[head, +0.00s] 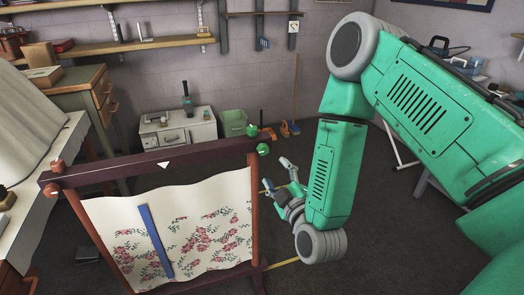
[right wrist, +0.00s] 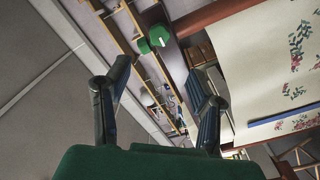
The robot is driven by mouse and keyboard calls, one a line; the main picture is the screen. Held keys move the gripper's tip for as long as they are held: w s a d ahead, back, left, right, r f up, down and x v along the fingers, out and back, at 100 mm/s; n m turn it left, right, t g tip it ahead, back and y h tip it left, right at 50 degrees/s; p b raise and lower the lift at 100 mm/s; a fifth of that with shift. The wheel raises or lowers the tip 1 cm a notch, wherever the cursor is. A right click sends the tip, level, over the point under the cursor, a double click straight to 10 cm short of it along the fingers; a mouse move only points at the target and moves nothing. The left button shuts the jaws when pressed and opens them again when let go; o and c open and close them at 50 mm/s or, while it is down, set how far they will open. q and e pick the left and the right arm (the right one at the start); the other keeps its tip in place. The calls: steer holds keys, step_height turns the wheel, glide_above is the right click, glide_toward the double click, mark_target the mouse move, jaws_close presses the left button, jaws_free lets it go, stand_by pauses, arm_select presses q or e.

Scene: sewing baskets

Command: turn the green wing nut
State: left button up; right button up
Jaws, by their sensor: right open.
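A green wing nut (head: 263,149) sits at the right end of the dark red top bar (head: 200,152) of a wooden frame. A second green piece (head: 252,130) is just above it on the same corner. Both green pieces also show near the top of the right wrist view, one of them a rounded green knob (right wrist: 160,35); I cannot tell which is which there. My right gripper (head: 277,172) is open and empty, below and right of the green pieces, apart from them. In the right wrist view its two fingers (right wrist: 160,70) are spread. My left gripper is not seen.
White floral cloth (head: 195,228) hangs in the frame, with a blue strip (head: 155,240) on it. A table with pale cloth (head: 30,205) stands at left. A white cabinet (head: 180,130) and a green bin (head: 233,122) stand behind. Dark floor is open right of the frame.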

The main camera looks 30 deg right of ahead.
mark_target(265, 152)
steer(key=x, duration=0.6)
steer(key=d+x, duration=0.1)
steer(key=x, duration=0.3)
steer(key=shift+f, duration=0.25)
steer(key=shift+w+a, duration=0.1)
steer(key=shift+w, duration=0.45)
steer(key=shift+w+a+r, duration=0.1)
steer(key=shift+a, duration=0.1)
steer(key=c, duration=0.9)
steer(key=shift+d, duration=0.2)
jaws_close()
